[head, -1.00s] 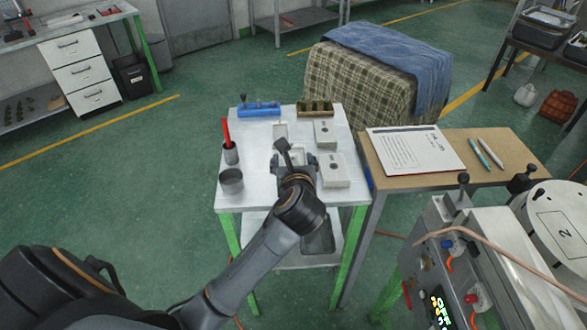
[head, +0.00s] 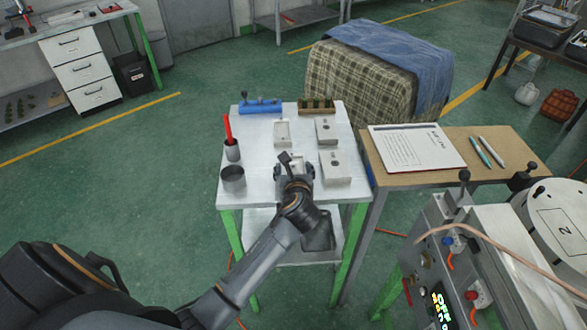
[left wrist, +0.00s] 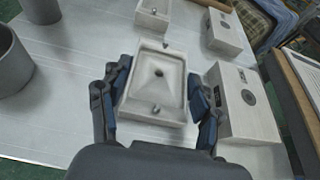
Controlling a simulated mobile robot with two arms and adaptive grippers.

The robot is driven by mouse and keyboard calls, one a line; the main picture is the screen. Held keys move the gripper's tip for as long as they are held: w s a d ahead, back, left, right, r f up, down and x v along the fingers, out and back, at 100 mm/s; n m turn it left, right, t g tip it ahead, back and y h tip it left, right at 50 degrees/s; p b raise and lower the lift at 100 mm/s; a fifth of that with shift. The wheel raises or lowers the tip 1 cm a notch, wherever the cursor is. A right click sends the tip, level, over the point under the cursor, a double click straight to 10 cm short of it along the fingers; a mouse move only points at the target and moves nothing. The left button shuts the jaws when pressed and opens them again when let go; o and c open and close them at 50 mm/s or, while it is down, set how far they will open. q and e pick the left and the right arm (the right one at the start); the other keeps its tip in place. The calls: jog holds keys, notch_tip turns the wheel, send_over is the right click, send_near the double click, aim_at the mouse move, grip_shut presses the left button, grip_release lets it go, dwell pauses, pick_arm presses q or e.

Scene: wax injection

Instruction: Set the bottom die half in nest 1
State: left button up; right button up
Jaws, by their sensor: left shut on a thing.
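The die half in my grip is a pale metal block with a rectangular cavity and small pins, seen in the left wrist view (left wrist: 157,84). My left gripper (head: 294,174) has a finger on each side of it, shut on the block. In the head view the gripper and wrist hide most of the block. A round pale plate marked 2 (head: 561,228) is at the right edge; no nest marked 1 shows. My right gripper is not in view.
On the white table (head: 262,190) stand another cavity block (head: 283,132), two blocks with holes (head: 327,130) (head: 336,168), a grey cup (head: 232,180), a red-handled tool in a holder (head: 231,148), and a blue rack (head: 261,107). A machine (head: 450,255) stands front right.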

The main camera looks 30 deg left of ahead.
pick_arm(q)
jog(key=shift+f, duration=0.1)
jog(key=o, duration=1.2)
jog(key=shift+o, duration=0.8)
